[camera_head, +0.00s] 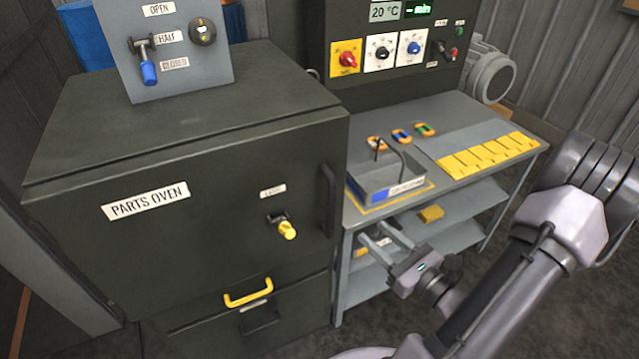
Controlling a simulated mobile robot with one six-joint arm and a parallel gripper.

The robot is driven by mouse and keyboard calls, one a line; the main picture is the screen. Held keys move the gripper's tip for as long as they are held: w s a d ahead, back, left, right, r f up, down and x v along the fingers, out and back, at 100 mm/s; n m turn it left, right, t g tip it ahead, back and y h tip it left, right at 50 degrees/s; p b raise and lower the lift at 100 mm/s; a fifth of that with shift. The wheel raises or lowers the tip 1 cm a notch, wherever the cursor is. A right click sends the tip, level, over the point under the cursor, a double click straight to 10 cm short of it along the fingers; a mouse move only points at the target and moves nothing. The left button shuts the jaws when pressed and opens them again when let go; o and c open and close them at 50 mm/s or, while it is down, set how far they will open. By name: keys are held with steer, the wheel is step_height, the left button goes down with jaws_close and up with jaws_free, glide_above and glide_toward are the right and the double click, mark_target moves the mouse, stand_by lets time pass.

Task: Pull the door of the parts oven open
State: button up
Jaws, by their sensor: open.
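The parts oven (120,245) is a dark cabinet on the left with a white "PARTS OVEN" label. Its front looks shut. A dark vertical bar handle (328,200) stands near the right edge of the door. A small latch with a yellow knob (287,230) sits left of that handle, under a small label too blurred to read surely. My gripper (374,231) is open and empty, to the right of and lower than the bar handle, apart from it. Its fingers point up and left, in front of the table's shelves.
A yellow handle (248,293) is low on the cabinet. A grey lever panel (185,80) stands on top. Right of the oven, a grey table (440,118) carries a grey tray (375,185) and yellow pads (488,156). A control panel (345,88) stands behind. Floor is clear in front.

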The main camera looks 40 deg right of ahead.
mark_target(334, 199)
steer(key=w, duration=1.6)
steer(key=shift+d+b, duration=0.15)
steer(key=shift+b, duration=0.2)
jaws_close()
